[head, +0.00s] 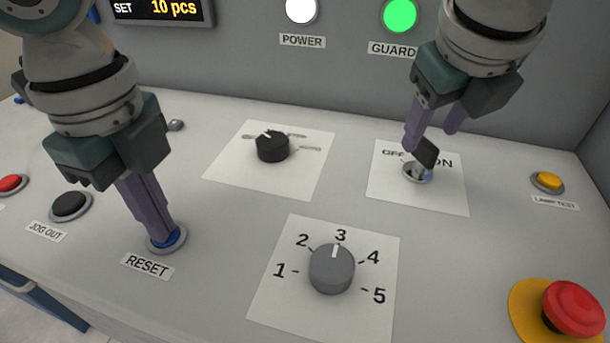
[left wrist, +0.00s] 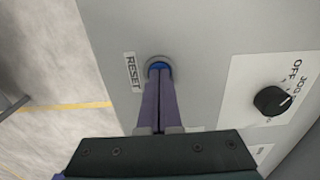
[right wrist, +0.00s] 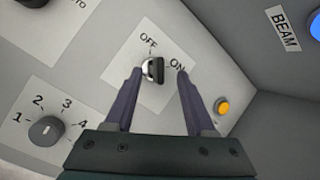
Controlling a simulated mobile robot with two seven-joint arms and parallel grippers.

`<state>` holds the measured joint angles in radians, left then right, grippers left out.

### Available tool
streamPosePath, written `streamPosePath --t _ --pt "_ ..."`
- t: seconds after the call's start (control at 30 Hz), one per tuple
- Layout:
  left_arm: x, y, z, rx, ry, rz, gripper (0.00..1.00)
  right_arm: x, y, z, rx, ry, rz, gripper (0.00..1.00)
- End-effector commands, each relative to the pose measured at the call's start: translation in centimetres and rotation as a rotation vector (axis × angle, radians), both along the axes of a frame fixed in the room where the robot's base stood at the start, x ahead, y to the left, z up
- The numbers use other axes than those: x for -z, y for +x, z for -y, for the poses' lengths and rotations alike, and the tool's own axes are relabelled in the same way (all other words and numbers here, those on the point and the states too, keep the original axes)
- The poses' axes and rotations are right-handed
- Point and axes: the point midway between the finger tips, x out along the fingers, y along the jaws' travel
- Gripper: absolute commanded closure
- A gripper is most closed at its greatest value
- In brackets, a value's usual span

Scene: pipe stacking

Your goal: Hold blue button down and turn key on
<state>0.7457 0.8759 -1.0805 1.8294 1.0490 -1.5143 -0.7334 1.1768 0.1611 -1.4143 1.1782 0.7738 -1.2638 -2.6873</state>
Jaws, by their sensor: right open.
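The blue button (head: 164,241), labelled RESET, sits in a grey ring at the left of the panel. My left gripper (head: 163,236) is shut, with its fingertips on the blue button and covering part of it; the left wrist view shows the button (left wrist: 158,66) at the fingertips. The black key (head: 425,151) sits in a round lock on a white OFF/ON plate. In the right wrist view the key (right wrist: 154,70) lies between the fingers of my right gripper (right wrist: 157,73), with a gap on each side. The right gripper is open.
A black selector knob (head: 272,147) and a grey numbered dial (head: 332,268) pointing at 3 sit between the grippers. A red emergency button (head: 574,308) is at the lower right. A yellow lamp-test button (head: 547,181) is right of the key plate. The green GUARD lamp (head: 400,15) is lit.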

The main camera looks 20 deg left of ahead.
Motion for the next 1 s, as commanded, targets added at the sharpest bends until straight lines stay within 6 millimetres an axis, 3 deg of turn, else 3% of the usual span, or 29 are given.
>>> streamPosePath --t 0.03,0.5,1.0 --pt "0.7 -0.2 -0.3 -0.003 0.011 -0.005 1.00 0.6 0.1 0.0 0.003 -0.001 -0.001 0.45" --pt "0.8 -0.2 -0.3 -0.003 0.011 -0.006 1.00 3.3 1.5 0.1 0.001 -0.001 0.000 0.45" --pt "0.8 -0.2 -0.3 -0.003 0.011 -0.006 1.00 3.8 1.7 0.2 -0.001 -0.001 0.001 0.45"
